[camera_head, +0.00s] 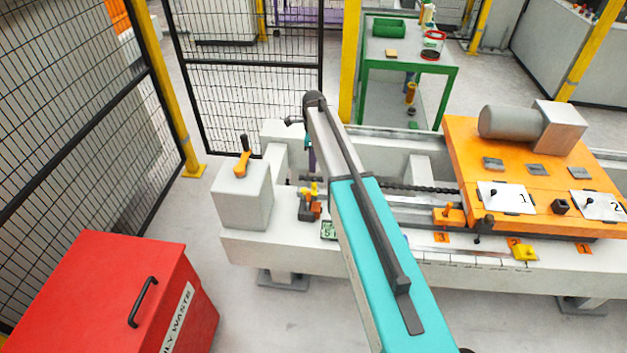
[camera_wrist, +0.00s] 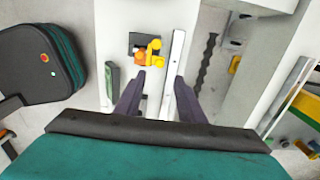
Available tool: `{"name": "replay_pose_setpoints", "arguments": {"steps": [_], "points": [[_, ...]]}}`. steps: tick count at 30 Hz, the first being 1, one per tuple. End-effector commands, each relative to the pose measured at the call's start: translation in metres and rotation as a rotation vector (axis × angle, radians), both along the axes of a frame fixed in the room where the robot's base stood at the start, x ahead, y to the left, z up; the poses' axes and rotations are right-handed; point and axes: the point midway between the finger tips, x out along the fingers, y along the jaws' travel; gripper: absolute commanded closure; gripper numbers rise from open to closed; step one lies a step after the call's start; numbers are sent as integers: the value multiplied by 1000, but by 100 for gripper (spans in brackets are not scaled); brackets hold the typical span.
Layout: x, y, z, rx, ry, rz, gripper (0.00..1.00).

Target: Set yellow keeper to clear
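A small yellow keeper (camera_head: 314,188) sits with an orange part on a dark block on the left part of the pale gantry beam. In the wrist view, the yellow keeper (camera_wrist: 153,50) shows beyond my fingertips, with the orange part (camera_wrist: 140,57) at its left. My gripper (camera_wrist: 159,85) is open and empty, its two dark purple fingers apart and short of the keeper in the picture. In the head view my arm hides most of the gripper. I cannot tell the keeper's setting.
A green tag (camera_head: 328,230) is beside the keeper block. A grey box with an orange-and-black lever (camera_head: 242,160) stands left. An orange carriage (camera_head: 470,150) with a grey motor and numbered plates is right. A red waste bin (camera_head: 110,290) stands front left. Mesh fencing (camera_head: 250,90) is behind.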

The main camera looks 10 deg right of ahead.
Motion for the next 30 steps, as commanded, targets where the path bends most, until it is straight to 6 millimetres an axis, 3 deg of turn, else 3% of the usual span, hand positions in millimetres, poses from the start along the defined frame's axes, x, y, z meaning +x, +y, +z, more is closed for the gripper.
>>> {"name": "replay_pose_setpoints", "arguments": {"steps": [21, 30], "points": [[0, 0, -85, 0, 2, 0, 64], [0, 1, -104, 0, 0, 1, 64]]}}
